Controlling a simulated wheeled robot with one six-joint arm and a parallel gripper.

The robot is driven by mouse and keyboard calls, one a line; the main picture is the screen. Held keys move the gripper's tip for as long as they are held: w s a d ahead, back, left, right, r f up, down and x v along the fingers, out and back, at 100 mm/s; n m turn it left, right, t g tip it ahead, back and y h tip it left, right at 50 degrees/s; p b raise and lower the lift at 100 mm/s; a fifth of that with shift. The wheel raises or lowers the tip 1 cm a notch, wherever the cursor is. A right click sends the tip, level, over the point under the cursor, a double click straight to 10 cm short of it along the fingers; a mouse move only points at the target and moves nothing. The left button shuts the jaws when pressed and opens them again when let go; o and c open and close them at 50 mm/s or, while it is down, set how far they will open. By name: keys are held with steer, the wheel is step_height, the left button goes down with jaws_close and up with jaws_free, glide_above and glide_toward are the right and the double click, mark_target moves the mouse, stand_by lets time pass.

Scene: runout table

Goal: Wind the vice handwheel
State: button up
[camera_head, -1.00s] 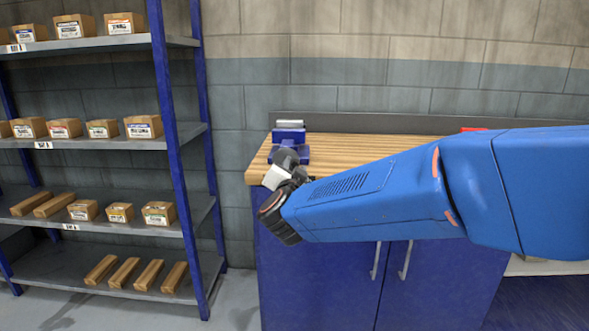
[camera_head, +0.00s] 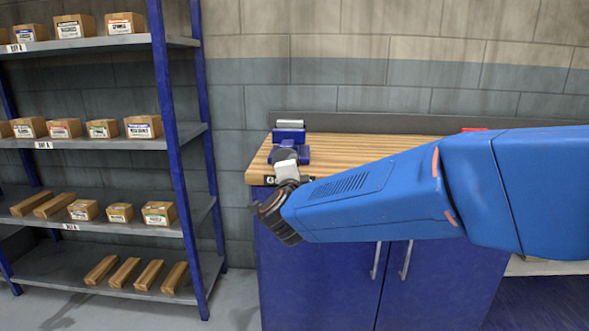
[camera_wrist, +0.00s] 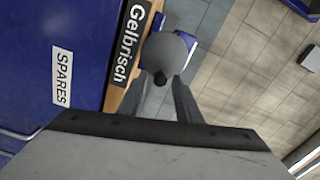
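The blue vice (camera_head: 290,137) stands on the left end of the wooden bench top, with a pale metal jaw on top. Its grey round handwheel (camera_head: 284,156) faces me at the front and also shows in the wrist view (camera_wrist: 165,50) as a disc with a small dark knob (camera_wrist: 160,78) at its lower edge. My gripper (camera_head: 286,170) is just in front of the handwheel. In the wrist view its two dark fingers (camera_wrist: 157,92) are apart, with the knob near the gap between their tips. I cannot tell whether they touch it.
The workbench top (camera_head: 350,150) is wood over blue cabinet doors (camera_head: 320,270). A label reading Gelbrisch (camera_wrist: 131,45) is on its front edge. My arm covers much of the bench. A shelf rack (camera_head: 170,150) with boxes stands left. Floor between them is clear.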

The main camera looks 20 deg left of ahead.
steer(key=shift+m, duration=4.7)
jaws_close()
steer(key=shift+a+r+n, duration=0.1)
steer(key=shift+r+n, duration=0.1)
steer(key=shift+n, duration=0.7)
steer(key=shift+r+n, duration=0.2)
steer(key=shift+n, duration=0.7)
steer(key=shift+s+a+r+n, duration=0.1)
steer(key=shift+a+r+n, duration=0.1)
steer(key=shift+n, duration=0.65)
steer(key=shift+a+r+n, duration=0.1)
steer(key=shift+r+n, duration=0.1)
steer(key=shift+n, duration=0.65)
